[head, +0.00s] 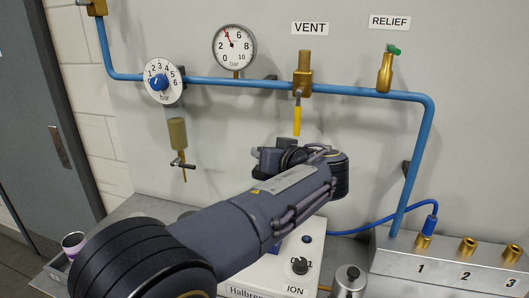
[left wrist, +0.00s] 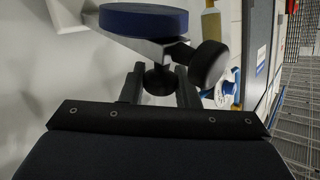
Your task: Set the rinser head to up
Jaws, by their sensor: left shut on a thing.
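My left arm crosses the middle of the head view, and its gripper (head: 264,158) is small and partly hidden near the panel, below the yellow vent lever. In the left wrist view the left gripper's fingers (left wrist: 158,78) stand on both sides of a dark knob and are shut on it. The knob sits below a grey bracket that carries a thick blue disc (left wrist: 143,20), which looks like the rinser head. A black rounded part (left wrist: 208,64) juts out to the right of the knob. I cannot make out the rinser head in the head view. My right gripper is not in view.
A blue pipe (head: 345,92) with a dial regulator (head: 163,81), a gauge (head: 234,47), and vent (head: 303,75) and relief (head: 386,72) fittings runs along the wall. A white box (head: 307,247) and a grey numbered block (head: 445,262) stand below.

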